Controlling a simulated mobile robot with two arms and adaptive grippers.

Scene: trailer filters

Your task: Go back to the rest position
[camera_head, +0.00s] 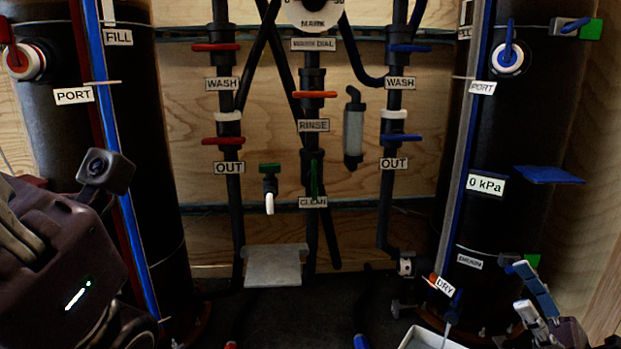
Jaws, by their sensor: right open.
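My right gripper (523,289) is in the lower right corner, beside the foot of the right black filter column (515,130). Its two fingers are apart, with nothing seen between them. My left arm's dark wrist fills the lower left, in front of the left black filter column (135,120). Grey parts at the left edge may belong to my left gripper; its fingertips cannot be made out. Neither gripper visibly holds a thing.
Black pipes with red, blue and orange valve handles (316,94) run down the plywood wall between the columns. A grey plate (272,266) juts out low in the middle. A white tray (412,340) is at the bottom edge, left of my right gripper.

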